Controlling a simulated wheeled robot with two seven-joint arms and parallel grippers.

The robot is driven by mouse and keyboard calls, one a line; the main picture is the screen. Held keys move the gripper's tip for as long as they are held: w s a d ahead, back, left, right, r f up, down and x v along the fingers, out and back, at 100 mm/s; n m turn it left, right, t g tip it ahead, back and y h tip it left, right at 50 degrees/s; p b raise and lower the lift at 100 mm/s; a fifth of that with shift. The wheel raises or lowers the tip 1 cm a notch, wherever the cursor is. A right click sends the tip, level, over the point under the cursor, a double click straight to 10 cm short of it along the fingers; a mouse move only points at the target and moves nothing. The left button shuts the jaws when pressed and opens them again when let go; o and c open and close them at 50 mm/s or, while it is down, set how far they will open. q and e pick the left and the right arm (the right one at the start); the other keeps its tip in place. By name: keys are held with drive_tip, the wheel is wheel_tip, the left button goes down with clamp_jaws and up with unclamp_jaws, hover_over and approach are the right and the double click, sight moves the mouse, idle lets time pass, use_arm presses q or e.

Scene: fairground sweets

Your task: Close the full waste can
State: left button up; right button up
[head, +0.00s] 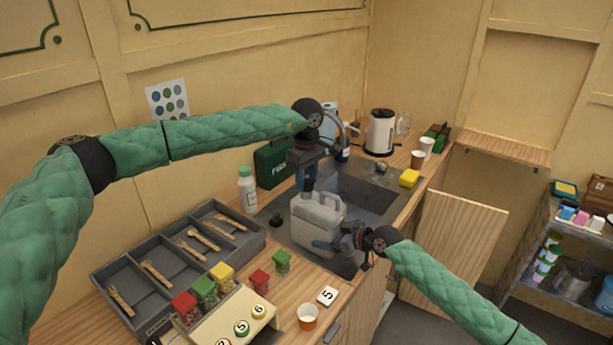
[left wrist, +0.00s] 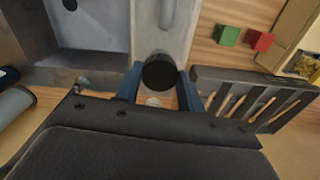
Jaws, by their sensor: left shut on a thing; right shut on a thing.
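The waste can (head: 318,222) is a pale grey jerry can with a top handle. It stands upright at the front edge of the sink. My left gripper (head: 307,186) points down at the can's top and is shut on a round black cap (left wrist: 160,72), which shows between its blue fingers in the left wrist view. The can's mouth is hidden, and I cannot tell whether the cap is seated on it. My right gripper (head: 328,244) is shut on the can's lower front side. Part of the can (left wrist: 147,28) shows beyond the cap in the left wrist view.
The sink basin (head: 365,192) lies behind the can. A grey cutlery tray (head: 133,318), a white bottle (head: 247,190) and a green box (head: 273,163) stand to the left. A small black knob (head: 277,222) sits beside the can. A kettle (head: 380,132) stands behind.

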use_arm(q)
drive_tip(key=shift+f, duration=0.25)
drive_tip(key=shift+f, duration=0.55)
idle(0.5)
use_arm(e)
drive_tip(key=c, duration=0.5)
use_arm(q)
drive_tip(key=m, duration=0.8)
drive_tip(key=shift+m, duration=0.3)
drive_tip(key=m, duration=0.4)
drive_tip(key=shift+a, duration=0.1)
drive_tip(key=m, duration=0.4)
